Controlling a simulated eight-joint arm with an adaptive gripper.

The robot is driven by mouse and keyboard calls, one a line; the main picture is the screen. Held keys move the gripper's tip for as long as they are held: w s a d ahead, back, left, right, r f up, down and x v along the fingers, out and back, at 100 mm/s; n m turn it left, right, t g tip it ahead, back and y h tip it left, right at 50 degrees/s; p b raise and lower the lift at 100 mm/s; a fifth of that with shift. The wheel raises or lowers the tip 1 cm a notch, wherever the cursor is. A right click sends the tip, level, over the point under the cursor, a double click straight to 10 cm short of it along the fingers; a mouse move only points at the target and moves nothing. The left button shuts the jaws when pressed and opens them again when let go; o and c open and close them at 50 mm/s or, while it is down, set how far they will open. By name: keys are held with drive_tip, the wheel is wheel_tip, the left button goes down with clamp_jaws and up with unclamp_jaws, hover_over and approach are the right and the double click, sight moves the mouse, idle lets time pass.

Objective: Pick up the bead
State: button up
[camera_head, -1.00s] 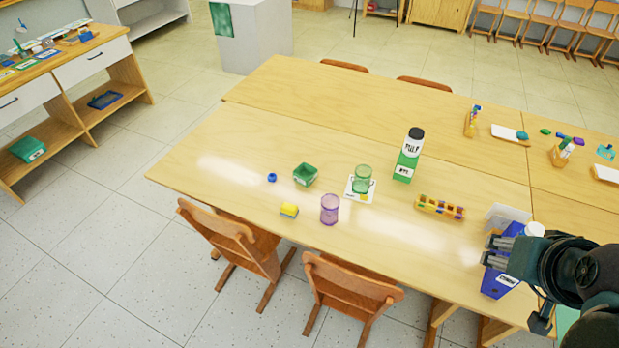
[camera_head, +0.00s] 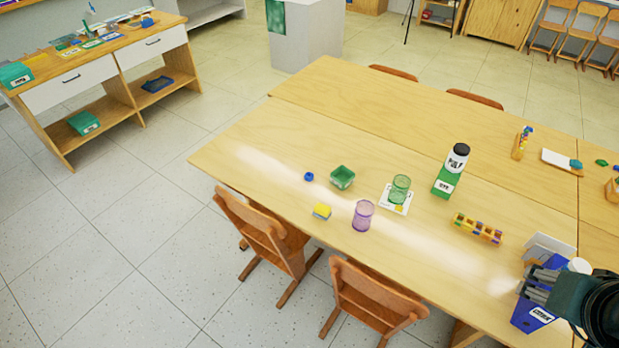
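A small blue bead (camera_head: 309,176) lies on the wooden table (camera_head: 300,118), toward its left end, just left of a green open box (camera_head: 342,177). My gripper (camera_head: 532,284) is at the lower right, in front of a blue binder, far from the bead. Its grey fingers point left. The fingers overlap in this view, so I cannot tell how far apart they are. I see nothing held between them.
A bottle (camera_head: 457,157), green carton (camera_head: 446,182) and bead rack (camera_head: 478,229) stand further right. Chairs (camera_head: 372,296) line the near edge.

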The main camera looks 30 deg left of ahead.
drive_tip(key=shift+w, duration=0.1)
idle(0.3)
